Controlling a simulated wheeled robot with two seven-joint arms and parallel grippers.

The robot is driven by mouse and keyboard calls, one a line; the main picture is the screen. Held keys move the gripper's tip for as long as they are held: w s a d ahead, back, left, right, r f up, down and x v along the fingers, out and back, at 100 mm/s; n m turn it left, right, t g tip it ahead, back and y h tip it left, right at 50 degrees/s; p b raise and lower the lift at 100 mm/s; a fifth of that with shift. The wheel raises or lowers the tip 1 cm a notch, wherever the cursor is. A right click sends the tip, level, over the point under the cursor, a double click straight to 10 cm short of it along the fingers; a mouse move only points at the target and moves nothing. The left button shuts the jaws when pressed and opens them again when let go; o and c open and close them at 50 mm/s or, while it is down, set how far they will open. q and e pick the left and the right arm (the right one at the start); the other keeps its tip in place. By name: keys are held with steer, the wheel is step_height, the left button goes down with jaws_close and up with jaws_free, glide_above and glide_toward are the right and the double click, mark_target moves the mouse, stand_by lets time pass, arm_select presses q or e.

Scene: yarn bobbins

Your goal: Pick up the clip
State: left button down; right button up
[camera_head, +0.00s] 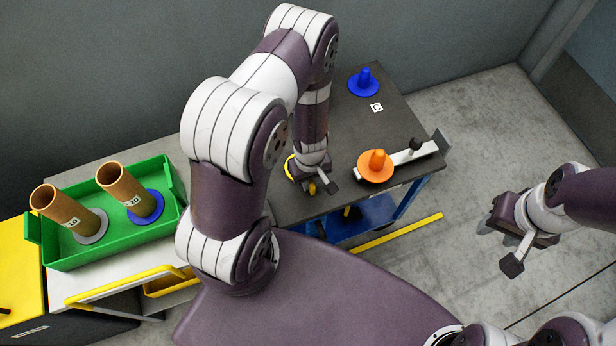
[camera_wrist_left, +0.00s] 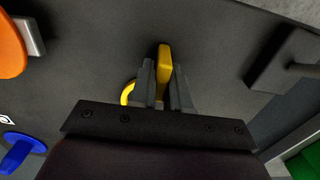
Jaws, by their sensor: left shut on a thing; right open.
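The clip (camera_head: 311,188) is a small yellow piece at the near edge of the dark table top, by my left gripper. In the left wrist view the yellow clip (camera_wrist_left: 164,60) stands between the two dark fingers, and part of a yellow ring (camera_wrist_left: 127,93) shows beside the left finger. My left gripper (camera_head: 317,184) is shut on the clip, low over the table; it also shows in the left wrist view (camera_wrist_left: 162,86). Whether the clip touches the table is unclear. My right gripper (camera_head: 503,245) is open and empty over the floor at the right.
An orange peg base (camera_head: 377,167) sits right of my left gripper, beside a silver bar with a black knob (camera_head: 415,146). A blue peg base (camera_head: 364,82) and a "C" card (camera_head: 377,107) lie farther back. A green crate (camera_head: 107,248) holds two brown tubes at the left.

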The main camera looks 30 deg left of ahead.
arm_select(q)
steer(key=r, duration=0.2)
steer(key=r+p, duration=0.1)
steer(key=r, duration=0.1)
steer(key=shift+s+d+r+p, duration=0.15)
steer(key=shift+d+r+p, duration=0.05)
steer(key=shift+r+p, duration=0.1)
steer(key=s+d+r, duration=0.6)
steer(key=s, duration=0.3)
steer(key=shift+d+r, duration=0.2)
steer(key=shift+d, duration=0.2)
steer(key=shift+w, duration=0.1)
